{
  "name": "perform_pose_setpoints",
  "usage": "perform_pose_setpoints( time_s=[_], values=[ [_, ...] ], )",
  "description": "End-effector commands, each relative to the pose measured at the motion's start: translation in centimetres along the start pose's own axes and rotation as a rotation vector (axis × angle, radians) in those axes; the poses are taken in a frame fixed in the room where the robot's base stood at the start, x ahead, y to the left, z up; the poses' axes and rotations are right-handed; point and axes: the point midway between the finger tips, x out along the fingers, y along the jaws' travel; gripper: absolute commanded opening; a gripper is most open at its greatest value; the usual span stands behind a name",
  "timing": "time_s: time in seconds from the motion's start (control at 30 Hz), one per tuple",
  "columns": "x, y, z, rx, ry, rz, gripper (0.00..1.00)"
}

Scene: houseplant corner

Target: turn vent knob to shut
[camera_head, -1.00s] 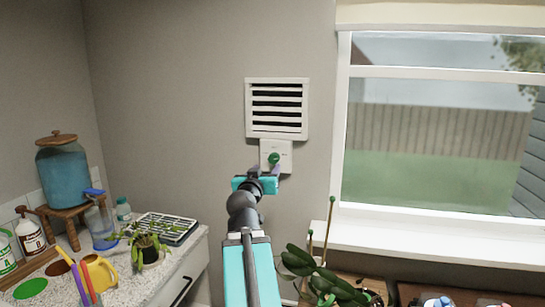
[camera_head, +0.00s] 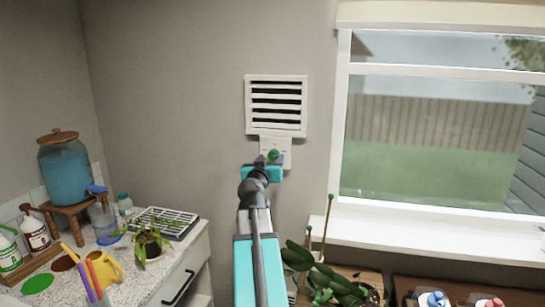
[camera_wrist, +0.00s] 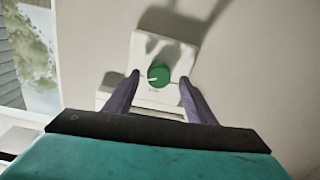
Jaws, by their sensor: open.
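The vent knob (camera_head: 273,155) is a round green dial on a small white wall plate (camera_head: 283,146), just below the white slatted vent (camera_head: 276,105). In the wrist view the green knob (camera_wrist: 159,74) shows a pale pointer mark aimed to the left; the lettering on the plate (camera_wrist: 146,50) is too small to read. My gripper (camera_head: 268,162) is in front of the plate. In the wrist view its two dark fingers (camera_wrist: 159,76) are open, one on each side of the knob, with a gap between each finger and the knob. The vent's slats show dark gaps between them.
A counter (camera_head: 180,262) at the left holds a blue water dispenser (camera_head: 64,172), bottles, a yellow watering can (camera_head: 104,271) and a potted plant (camera_head: 148,243). A window (camera_head: 435,130) is at the right, with plants (camera_head: 330,285) below. The wall around the vent is bare.

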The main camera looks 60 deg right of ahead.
Motion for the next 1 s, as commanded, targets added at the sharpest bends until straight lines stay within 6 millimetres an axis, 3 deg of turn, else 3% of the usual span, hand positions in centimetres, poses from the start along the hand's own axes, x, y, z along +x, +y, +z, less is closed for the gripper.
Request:
perform_pose_setpoints(
  time_s=[0.23,0.63,0.87,0.9,0.93,1.0],
  values=[
    [1.7,0.0,-0.1,0.0,0.0,0.0,0.5],
    [1.9,-0.1,0.0,0.0,0.001,-0.001,0.5],
    [1.8,-0.1,0.0,0.0,0.001,-0.002,0.11],
    [1.8,-0.2,0.0,0.0,0.001,-0.002,0.09],
    [3.5,0.3,-0.1,0.001,0.0,0.0,0.1],
    [2.4,0.1,0.0,0.0,0.001,-0.002,0.1]
  ],
)
